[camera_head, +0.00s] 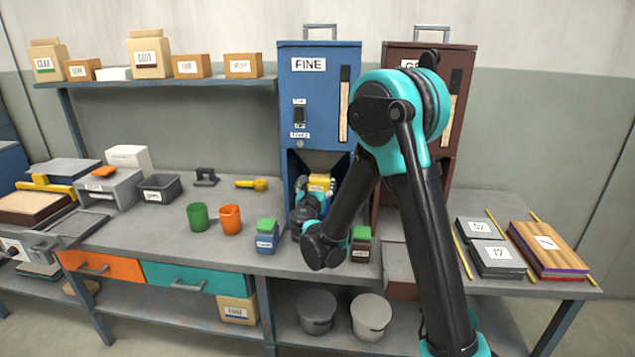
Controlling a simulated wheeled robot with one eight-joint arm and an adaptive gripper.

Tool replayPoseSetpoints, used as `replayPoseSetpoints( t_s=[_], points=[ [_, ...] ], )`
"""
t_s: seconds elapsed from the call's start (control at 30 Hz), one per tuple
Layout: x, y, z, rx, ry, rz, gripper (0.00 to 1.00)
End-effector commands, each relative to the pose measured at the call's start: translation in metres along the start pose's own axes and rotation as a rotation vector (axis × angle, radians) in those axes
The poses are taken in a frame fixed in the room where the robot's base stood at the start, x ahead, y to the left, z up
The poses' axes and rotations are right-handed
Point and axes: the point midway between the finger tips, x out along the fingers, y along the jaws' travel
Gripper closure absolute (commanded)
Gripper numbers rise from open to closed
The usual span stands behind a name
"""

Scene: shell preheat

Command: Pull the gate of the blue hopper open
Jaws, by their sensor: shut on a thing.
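The blue hopper (291,89), labelled FINE, stands upright on the back of the bench. A yellow labelled piece (320,181) shows in the opening under its body; I cannot tell whether it is the gate or a separate thing. My gripper (318,192) is in that opening, right at the yellow piece, and appears shut on it. The fingertips are small and partly hidden by my own wrist, so the exact hold is unclear. No gate can be made out with certainty, nor how far it is open.
A dark red hopper (460,62) stands to the right, partly behind my arm. A blue canister with a green lid (267,238) and a similar dark red one (361,250) stand near my forearm. Orange (231,220) and green (198,217) cups stand left.

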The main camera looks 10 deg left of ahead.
Motion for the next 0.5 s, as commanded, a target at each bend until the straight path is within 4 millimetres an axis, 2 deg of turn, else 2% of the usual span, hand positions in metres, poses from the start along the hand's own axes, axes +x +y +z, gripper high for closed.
replayPoseSetpoints(
  t_s=[0.3,0.33,0.5],
  points=[
    [-0.0053,-0.0002,-0.0002,0.0,0.001,0.001,0.74],
    [-0.0054,-0.0002,-0.0003,0.0,0.001,0.001,0.2],
    [-0.0048,-0.0002,-0.0001,0.0,0.0,0.001,0.0]
  ],
)
